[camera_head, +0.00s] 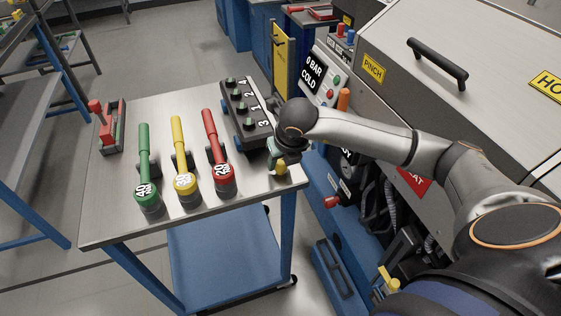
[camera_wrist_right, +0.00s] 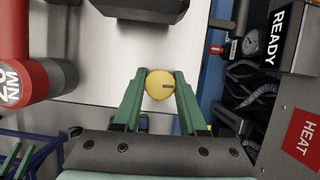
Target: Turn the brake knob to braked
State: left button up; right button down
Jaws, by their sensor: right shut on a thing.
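The round yellow knob (camera_wrist_right: 160,84) sits between the two green fingers of my right gripper (camera_wrist_right: 159,88) in the right wrist view. The fingers are shut on its sides. A short dark mark on the knob points to the right in that view. In the head view the yellow knob (camera_head: 281,169) is at the right front corner of the steel-topped cart (camera_head: 115,222), under my right gripper (camera_head: 278,160), and partly hidden by it. Any label around the knob cannot be read. My left gripper is not in view.
Green (camera_head: 144,150), yellow (camera_head: 179,145) and red (camera_head: 211,135) wrenches rest on the cart. A numbered dark block (camera_head: 246,115) stands behind my right gripper. A red-handled tool (camera_head: 106,125) is at the left. The grey machine (camera_head: 400,75) stands close at the right.

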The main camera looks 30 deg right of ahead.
jog(key=n+b, duration=0.1)
jog(key=n+y+b, duration=0.1)
jog(key=b, duration=0.1)
jog(key=shift+f+n, duration=0.2)
jog(key=shift+n, duration=0.1)
jog(key=shift+n+y+b, duration=0.3)
jog(key=shift+n+b, duration=0.4)
jog(key=shift+n, duration=0.2)
jog(key=n+y+b, duration=0.1)
jog(key=n, duration=0.1)
jog(key=n+b, duration=0.1)
jog(key=n, duration=0.1)
jog(key=shift+r+g+y, duration=0.15)
jog(key=shift+g+y, duration=0.15)
jog(key=shift+y, duration=0.1)
jog(key=shift+n+y+b, duration=0.3)
jog(key=shift+n+b, duration=0.2)
jog(key=shift+n, duration=0.7)
jog(key=n+g, duration=0.1)
jog(key=n, duration=0.2)
jog(key=shift+r+y+b, duration=0.1)
jog(key=shift+y+b, duration=0.2)
jog(key=shift+y, duration=0.1)
jog(key=shift+n+g, duration=0.8)
jog(key=shift+n, duration=0.9)
jog(key=shift+c, duration=2.2)
grip_release()
